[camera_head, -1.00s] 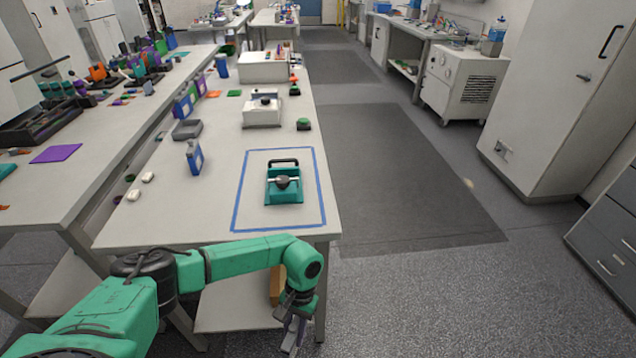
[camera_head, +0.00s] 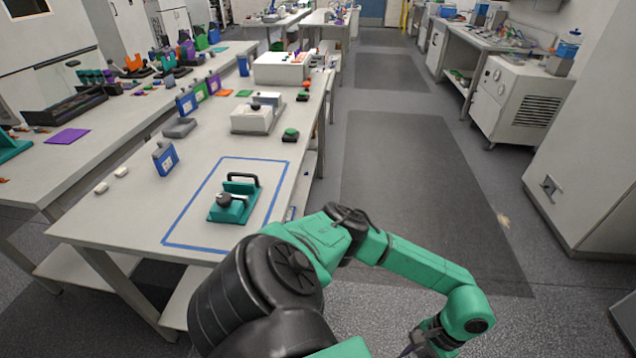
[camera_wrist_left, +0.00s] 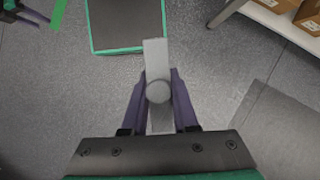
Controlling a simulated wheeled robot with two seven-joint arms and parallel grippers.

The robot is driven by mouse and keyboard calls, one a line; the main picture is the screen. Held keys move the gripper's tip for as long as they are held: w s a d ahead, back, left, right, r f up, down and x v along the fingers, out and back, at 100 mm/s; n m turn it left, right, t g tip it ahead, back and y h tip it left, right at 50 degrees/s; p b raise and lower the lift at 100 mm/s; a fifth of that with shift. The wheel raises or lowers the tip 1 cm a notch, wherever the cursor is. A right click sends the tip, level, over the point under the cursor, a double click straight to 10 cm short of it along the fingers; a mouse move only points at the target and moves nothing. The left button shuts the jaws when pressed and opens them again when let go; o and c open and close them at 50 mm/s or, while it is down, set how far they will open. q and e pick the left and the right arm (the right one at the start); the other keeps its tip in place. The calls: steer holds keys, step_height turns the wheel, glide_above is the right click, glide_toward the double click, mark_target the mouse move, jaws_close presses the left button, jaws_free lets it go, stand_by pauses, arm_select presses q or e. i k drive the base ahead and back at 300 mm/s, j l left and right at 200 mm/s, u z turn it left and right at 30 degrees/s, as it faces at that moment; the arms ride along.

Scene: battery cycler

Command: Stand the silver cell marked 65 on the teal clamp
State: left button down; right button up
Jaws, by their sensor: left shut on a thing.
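The teal clamp (camera_head: 232,208), with a black handle and a grey knob, stands inside a blue-taped rectangle on the bench in the head view. My left gripper (camera_head: 425,345) is low at the bottom edge of that view, beyond the bench's right side and apart from the clamp. In the left wrist view my left gripper (camera_wrist_left: 158,105) has its purple fingers shut on a flat silver cell (camera_wrist_left: 155,60) with a round grey part, held over the floor. No marking on it is readable. A dark gripper-like part, probably my right gripper (camera_wrist_left: 22,12), is cut off at the upper left.
Blue tape (camera_head: 268,162) marks the bench top (camera_head: 130,215). Cardboard boxes (camera_wrist_left: 308,14) sit on a shelf. The floor aisle on the right is clear.

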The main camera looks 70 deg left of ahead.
mark_target(237, 197)
steer(key=i+u, duration=0.3)
steer(key=i+l+u, duration=0.3)
steer(key=i, duration=0.2)
steer(key=i+j+u, duration=0.1)
steer(key=u, duration=0.35)
steer(key=i+u, duration=0.25)
steer(key=u, duration=0.25)
steer(key=i+u, duration=0.2)
steer(key=u, duration=0.25)
steer(key=i+l+u, duration=0.1)
steer(key=u, duration=0.4)
steer(key=i+l+u, duration=0.2)
steer(key=u, duration=0.25)
steer(key=i+l+u, duration=0.3)
steer(key=l+u, duration=0.3)
steer(key=i+l+u, duration=0.25)
steer(key=l+u, duration=0.3)
steer(key=l, duration=0.15)
steer(key=i+l+u, duration=0.1)
steer(key=l+u, duration=0.2)
steer(key=l, duration=0.1)
